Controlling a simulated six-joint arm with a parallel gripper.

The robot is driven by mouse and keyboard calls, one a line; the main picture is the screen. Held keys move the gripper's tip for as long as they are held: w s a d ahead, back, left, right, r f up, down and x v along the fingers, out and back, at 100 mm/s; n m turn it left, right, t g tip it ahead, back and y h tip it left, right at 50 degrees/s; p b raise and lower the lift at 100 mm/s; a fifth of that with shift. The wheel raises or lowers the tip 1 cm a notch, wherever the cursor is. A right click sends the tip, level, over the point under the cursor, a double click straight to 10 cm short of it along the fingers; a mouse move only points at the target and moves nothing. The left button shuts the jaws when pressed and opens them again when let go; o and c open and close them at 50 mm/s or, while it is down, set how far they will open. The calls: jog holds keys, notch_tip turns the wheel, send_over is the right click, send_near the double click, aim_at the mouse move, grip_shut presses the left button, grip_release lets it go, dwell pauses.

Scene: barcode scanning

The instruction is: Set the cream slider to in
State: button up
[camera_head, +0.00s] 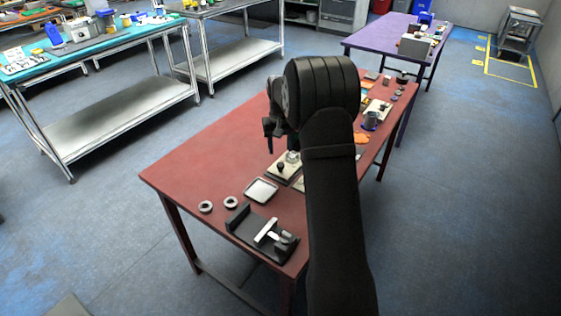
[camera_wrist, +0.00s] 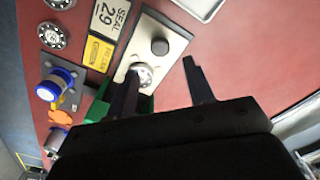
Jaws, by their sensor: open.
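A cream plate (camera_wrist: 178,38) lies on the red table. It carries a round dark knob (camera_wrist: 160,46) and a silver round part (camera_wrist: 143,73); I cannot tell for sure that the knob is the slider. In the head view the cream plate (camera_head: 291,176) shows left of my arm, with its dark knob (camera_head: 281,168) on it. My gripper (camera_wrist: 162,68) is open and empty, its fingers apart over the plate's near end and the bare table beside it. In the head view my gripper (camera_head: 268,140) hangs above the table, partly hidden by my arm.
A green part (camera_wrist: 144,104) lies behind one finger. A white tray (camera_head: 261,190) and a black fixture (camera_head: 250,238) stand nearer.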

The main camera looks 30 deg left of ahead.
aim_at(281, 164)
notch_tip(281, 164, down, 7)
jog(key=shift+f, duration=0.1)
dwell(0.3)
grip_shut()
